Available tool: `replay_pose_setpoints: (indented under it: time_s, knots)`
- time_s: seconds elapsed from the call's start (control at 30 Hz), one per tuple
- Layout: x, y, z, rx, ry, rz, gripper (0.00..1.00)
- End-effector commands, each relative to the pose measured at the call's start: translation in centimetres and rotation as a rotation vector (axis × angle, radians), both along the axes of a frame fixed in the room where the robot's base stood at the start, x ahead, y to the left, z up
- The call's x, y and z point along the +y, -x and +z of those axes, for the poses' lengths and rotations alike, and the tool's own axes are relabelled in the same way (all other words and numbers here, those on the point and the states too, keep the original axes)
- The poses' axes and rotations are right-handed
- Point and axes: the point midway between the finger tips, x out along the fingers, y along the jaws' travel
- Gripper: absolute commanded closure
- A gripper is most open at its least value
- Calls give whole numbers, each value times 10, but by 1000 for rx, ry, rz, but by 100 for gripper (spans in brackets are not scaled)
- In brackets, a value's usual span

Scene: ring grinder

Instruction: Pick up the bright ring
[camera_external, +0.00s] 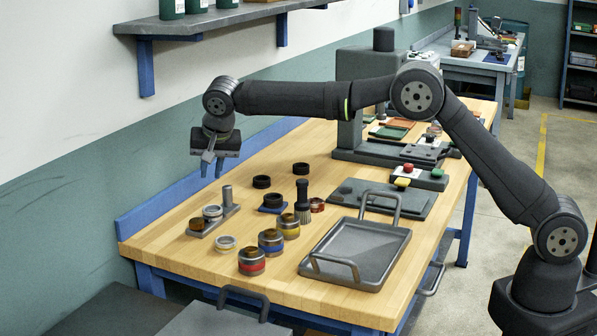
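A bright metal ring (225,243) lies flat on the wooden table near its front left. A second bright ring-like piece (212,211) sits on a small grey fixture (200,231) with an upright post. I cannot tell from this view how the two differ in finish. My gripper (211,170) hangs fingers-down above the left back side of the table, above and behind the fixture. Its two fingers are apart, with nothing visible between them. It touches neither bright piece.
Dark rings (262,182) lie behind, one on a blue pad. Several colour-banded tins (251,262), a brush (303,209) and a handled grey tray (385,260) stand to the right. A grey machine (384,90) is at the back. A wall shelf (190,27) overhangs the left.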

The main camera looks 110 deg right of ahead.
Motion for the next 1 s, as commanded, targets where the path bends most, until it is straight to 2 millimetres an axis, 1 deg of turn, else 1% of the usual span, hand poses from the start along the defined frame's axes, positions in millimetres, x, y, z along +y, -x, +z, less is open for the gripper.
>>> replay_pose_setpoints:
  time_s: [0.03,0.1,0.23,0.33,0.43,0.67,0.83,0.9,1.0]
  knots:
    - [-5,0,-13,3,-3,-1,81]
    - [-12,-2,-27,3,-1,-1,81]
    - [-23,-4,-53,3,-2,0,81]
    - [-30,-5,-67,2,-1,-1,81]
    - [-35,-6,-76,0,0,0,81]
    - [-43,-8,-90,0,-1,0,81]
    - [-56,-10,-109,1,-1,1,81]
    - [-60,-11,-117,1,-1,1,81]
    - [-63,-11,-124,0,0,1,81]
